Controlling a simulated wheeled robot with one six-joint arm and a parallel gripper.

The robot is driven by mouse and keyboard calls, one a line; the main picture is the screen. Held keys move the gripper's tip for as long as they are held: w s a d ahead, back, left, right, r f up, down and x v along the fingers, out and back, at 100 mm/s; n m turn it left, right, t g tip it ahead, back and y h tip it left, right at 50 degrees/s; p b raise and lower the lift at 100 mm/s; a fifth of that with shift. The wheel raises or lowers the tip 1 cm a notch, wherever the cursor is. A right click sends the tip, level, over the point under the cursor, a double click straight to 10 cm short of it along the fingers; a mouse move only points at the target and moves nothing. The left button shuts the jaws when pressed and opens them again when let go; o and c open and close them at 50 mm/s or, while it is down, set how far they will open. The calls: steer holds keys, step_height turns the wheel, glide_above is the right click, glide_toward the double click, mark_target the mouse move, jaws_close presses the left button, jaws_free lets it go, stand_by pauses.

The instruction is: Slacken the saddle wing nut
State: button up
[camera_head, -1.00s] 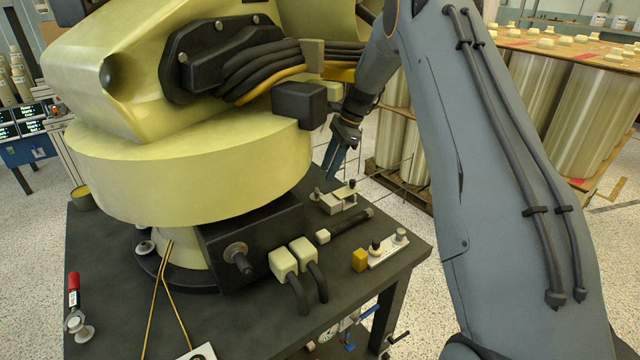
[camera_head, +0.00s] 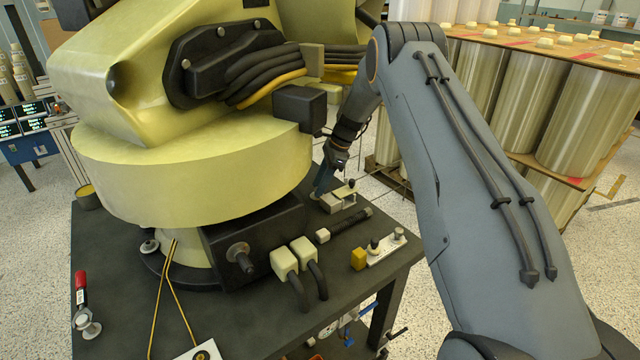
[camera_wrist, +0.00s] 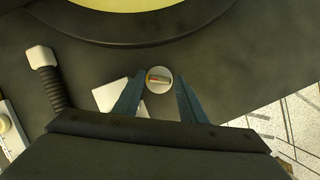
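The saddle (camera_head: 342,201) is a small pale block on the dark table, right of the yellow machine's round base. In the wrist view a round pale disc with a small red-and-cream bar across it, which looks like the wing nut (camera_wrist: 159,79), shows between my fingertips. My gripper (camera_wrist: 158,86) is open, with one blue-grey finger on each side of the nut and small gaps visible. In the head view my gripper (camera_head: 320,190) points down at the saddle's left end, and its fingers hide that end. I cannot tell the fingertips' height above the nut.
The yellow machine (camera_head: 190,170) stands close left of my gripper. A black hose with a white end (camera_head: 323,235) and a plate with knobs (camera_head: 386,249) lie nearer. A yellow block (camera_head: 358,259) is by the plate. Large cylinders (camera_head: 580,120) stand on pallets behind right.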

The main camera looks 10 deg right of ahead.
steer(key=c, duration=0.8)
steer(key=shift+w+n+b, duration=0.1)
steer(key=shift+n+b, duration=0.2)
steer(key=shift+b, duration=0.15)
steer(key=n+b, duration=0.1)
steer(key=b, duration=0.1)
steer(key=shift+w+f+n+g+b, duration=0.1)
steer(key=shift+f+n+g+b, duration=0.05)
steer(key=shift+n+g+b, duration=0.2)
steer(key=n+g+b, duration=0.1)
steer(key=n+b, duration=0.1)
steer(key=b, duration=0.1)
steer(key=shift+w+n+b, duration=0.15)
steer(key=shift+n+b, duration=0.1)
steer(key=shift+b, duration=0.15)
steer(key=n+g+h+b, duration=0.1)
steer(key=n+b, duration=0.2)
steer(key=shift+w+a+b, duration=0.1)
steer(key=shift+a+b, duration=0.05)
steer(key=shift+b, duration=0.25)
steer(key=shift+n+g+h+b, duration=0.3)
steer(key=shift+n+g+b, duration=0.15)
steer(key=shift+n+b, duration=0.7)
steer(key=shift+r+n, duration=0.25)
steer(key=shift+n, duration=0.1)
